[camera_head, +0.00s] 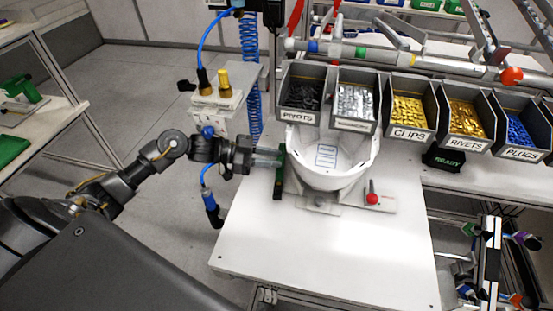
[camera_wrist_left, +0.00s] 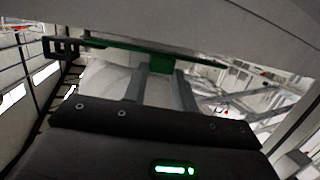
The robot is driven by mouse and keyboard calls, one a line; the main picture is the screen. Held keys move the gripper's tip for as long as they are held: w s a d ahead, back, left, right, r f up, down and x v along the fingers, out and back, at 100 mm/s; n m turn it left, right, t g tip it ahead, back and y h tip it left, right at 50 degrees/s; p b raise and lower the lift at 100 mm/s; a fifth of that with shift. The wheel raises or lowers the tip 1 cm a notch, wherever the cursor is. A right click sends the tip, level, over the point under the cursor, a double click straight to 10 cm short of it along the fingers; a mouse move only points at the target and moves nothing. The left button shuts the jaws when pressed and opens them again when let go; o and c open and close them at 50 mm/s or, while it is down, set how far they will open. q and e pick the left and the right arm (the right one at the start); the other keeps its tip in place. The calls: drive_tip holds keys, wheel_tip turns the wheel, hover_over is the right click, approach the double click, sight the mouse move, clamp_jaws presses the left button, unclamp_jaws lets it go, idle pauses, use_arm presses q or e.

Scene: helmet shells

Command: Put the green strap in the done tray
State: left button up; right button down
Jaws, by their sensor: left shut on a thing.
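The green strap (camera_head: 280,172) is a thin, dark green piece beside the left side of the white helmet shell (camera_head: 340,160). My left gripper (camera_head: 276,158) reaches in from the left and is shut on the strap. In the left wrist view the strap (camera_wrist_left: 120,44) runs across the fingertips, and its green middle block sits between the two fingers (camera_wrist_left: 160,68). I cannot tell whether the strap touches the shell. I see no tray marked done. My right gripper is not in view.
Bins of pivots (camera_head: 300,115), clips (camera_head: 408,133), rivets (camera_head: 467,143) and plugs (camera_head: 520,153) stand behind the shell. A black READY box (camera_head: 443,160) is at the right. A red-knobbed clamp (camera_head: 372,198) is near the shell. The front of the white table (camera_head: 320,250) is clear. Green items (camera_head: 12,150) lie on the left shelf.

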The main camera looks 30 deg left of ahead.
use_arm(q)
drive_tip(key=shift+w+d+f+b, duration=0.2)
drive_tip(key=shift+d+f+b, duration=0.3)
drive_tip(key=shift+f, duration=0.25)
drive_tip(key=shift+c, duration=0.4)
drive_tip(key=shift+s+f+b, duration=0.15)
drive_tip(key=shift+s+b, duration=0.15)
drive_tip(key=shift+b, duration=0.05)
clamp_jaws()
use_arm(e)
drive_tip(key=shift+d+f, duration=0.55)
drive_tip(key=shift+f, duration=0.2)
use_arm(q)
drive_tip(key=o, duration=1.1)
unclamp_jaws()
drive_tip(key=shift+w+a+f, duration=0.1)
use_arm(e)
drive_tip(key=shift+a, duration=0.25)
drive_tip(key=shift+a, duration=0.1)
